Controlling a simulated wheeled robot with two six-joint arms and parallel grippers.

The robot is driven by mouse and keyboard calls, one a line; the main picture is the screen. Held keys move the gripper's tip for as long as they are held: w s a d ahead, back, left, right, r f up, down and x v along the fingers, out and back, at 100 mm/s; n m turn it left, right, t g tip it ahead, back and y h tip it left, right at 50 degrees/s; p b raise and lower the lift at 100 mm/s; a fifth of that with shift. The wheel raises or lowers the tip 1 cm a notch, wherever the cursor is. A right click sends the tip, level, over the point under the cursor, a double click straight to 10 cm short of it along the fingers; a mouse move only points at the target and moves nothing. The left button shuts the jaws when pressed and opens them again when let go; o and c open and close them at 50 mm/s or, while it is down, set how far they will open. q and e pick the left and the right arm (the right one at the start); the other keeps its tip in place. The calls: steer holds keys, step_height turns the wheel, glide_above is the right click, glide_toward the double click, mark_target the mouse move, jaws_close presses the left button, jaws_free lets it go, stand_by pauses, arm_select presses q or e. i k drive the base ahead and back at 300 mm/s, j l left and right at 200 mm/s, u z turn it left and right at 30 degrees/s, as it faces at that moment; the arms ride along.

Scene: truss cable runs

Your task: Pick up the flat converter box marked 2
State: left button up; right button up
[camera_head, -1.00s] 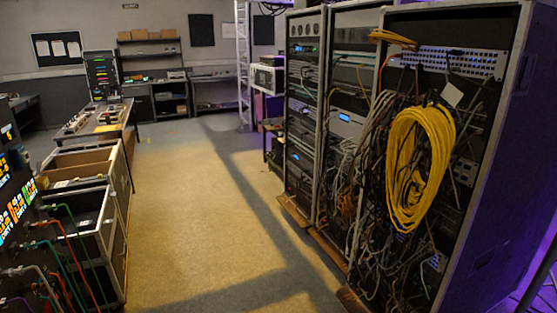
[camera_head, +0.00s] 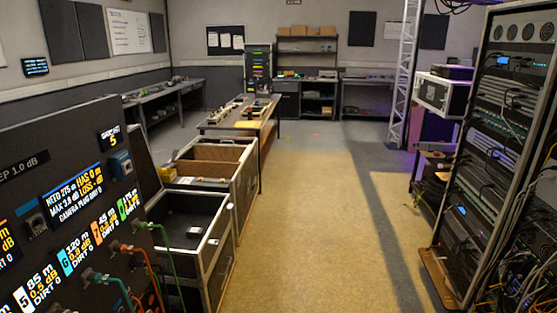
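I cannot make out a flat converter box marked 2 in the head view. Small items lie on the long table (camera_head: 212,126) in the middle distance, too small to identify. A small dark box with a pale patch (camera_head: 194,232) lies in the near open case (camera_head: 222,245); no mark on it can be read. Neither of my grippers is in view.
A panel with lit labels (camera_head: 70,215) and coloured cables stands at the near left. A second open case (camera_head: 246,165) stands behind the near one. Equipment racks (camera_head: 497,130) line the right. The floor (camera_head: 320,220) between is clear.

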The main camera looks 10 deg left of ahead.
mark_target(197, 232)
steer(key=i+j, duration=0.1)
steer(key=i, duration=1.55)
steer(key=i+l+u, duration=0.1)
steer(key=i+u, duration=0.25)
steer(key=i, duration=0.15)
steer(key=i+l+u, duration=0.25)
steer(key=i+u, duration=0.15)
steer(key=i+l+u, duration=0.35)
steer(key=i+l, duration=0.05)
steer(key=i, duration=0.1)
